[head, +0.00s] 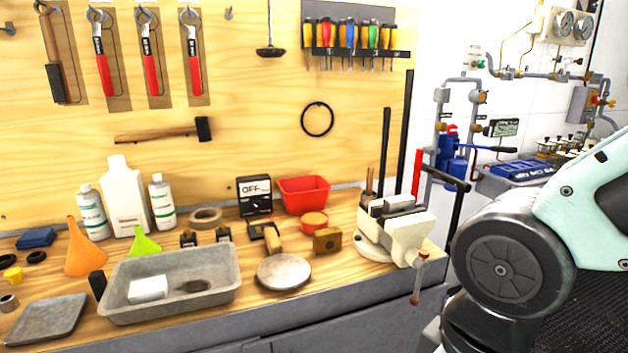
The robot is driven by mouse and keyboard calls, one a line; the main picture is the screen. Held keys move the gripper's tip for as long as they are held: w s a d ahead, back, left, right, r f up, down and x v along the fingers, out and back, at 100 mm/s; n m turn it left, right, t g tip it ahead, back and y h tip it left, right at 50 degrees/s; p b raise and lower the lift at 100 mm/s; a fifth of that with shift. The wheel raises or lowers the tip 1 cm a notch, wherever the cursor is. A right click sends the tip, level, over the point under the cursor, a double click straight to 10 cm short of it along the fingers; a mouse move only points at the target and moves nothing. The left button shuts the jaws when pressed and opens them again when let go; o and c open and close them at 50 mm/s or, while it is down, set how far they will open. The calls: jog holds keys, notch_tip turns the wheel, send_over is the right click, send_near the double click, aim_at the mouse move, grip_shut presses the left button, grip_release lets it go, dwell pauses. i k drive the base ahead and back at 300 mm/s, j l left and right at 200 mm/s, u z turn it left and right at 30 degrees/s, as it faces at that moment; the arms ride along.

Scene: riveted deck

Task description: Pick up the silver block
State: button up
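A small silver-grey block (399,202) shows at the top of the cream bench vise (400,232), at the right end of the workbench. It seems to lie at the vise jaws; I cannot tell whether it is clamped or a part of the vise. A pale, whitish block (148,289) lies in the grey metal tray (222,290) at the front left. My gripper is not in view; only links of my arm show at the right, apart from the vise.
A brass-coloured block (327,241), a round grey disc (284,271) and a red bin (304,194) stand left of the vise. Bottles (125,196) and an orange funnel (83,250) crowd the left. The vise handle (420,277) hangs past the bench's front edge. Upright dark bars (405,130) rise behind it.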

aim_at(404, 202)
jog(key=i+z, duration=0.5)
jog(key=z, duration=0.2)
jog(key=i+z, duration=0.35)
jog(key=k+j, duration=0.05)
jog(key=k, duration=0.1)
